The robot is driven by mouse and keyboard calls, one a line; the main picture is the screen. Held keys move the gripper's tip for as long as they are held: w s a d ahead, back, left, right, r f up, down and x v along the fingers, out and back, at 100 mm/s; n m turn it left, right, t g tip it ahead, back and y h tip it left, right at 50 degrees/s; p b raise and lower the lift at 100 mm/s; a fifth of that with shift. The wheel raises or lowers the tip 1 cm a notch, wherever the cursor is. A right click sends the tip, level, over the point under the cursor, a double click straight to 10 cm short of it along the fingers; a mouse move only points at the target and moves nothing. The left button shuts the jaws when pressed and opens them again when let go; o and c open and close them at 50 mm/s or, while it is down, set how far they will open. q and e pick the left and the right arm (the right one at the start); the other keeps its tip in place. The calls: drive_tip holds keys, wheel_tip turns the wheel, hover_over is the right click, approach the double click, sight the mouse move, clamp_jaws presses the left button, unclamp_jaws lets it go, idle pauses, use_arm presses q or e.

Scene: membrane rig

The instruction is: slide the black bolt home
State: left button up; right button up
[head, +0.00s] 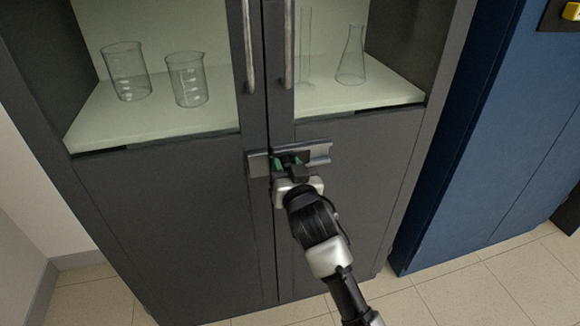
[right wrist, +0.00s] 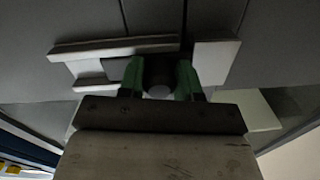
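The black bolt (right wrist: 160,72) sits in a grey metal latch on the cabinet's front, just below the glazed part. The latch's long mounting (head: 319,151) is on the right door, and a shorter grey plate (head: 258,164) is on the left door, across the seam. My right gripper (head: 291,163) is at the latch, just right of the seam. In the right wrist view its green fingertips (right wrist: 159,80) lie on both sides of the bolt's dark knob and appear to press on it. The bolt's far end is hidden. My left gripper is not in view.
The grey cabinet has two vertical bar handles (head: 289,45) above the latch. Behind the glass, beakers (head: 187,80) and a conical flask (head: 351,58) stand on a pale shelf (head: 150,125). A blue cabinet (head: 500,130) stands at the right. The tiled floor in front is clear.

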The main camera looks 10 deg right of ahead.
drive_tip(key=o, duration=0.4)
drive_tip(key=shift+a, duration=0.3)
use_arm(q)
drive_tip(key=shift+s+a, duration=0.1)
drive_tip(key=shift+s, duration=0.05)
use_arm(e)
drive_tip(key=shift+d, duration=0.1)
drive_tip(key=shift+s, duration=0.2)
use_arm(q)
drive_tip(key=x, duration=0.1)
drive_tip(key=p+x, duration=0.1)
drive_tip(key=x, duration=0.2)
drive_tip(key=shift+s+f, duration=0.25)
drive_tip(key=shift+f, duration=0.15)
use_arm(e)
drive_tip(key=s, duration=1)
drive_tip(key=shift+s+d, duration=0.2)
drive_tip(key=shift+d, duration=0.15)
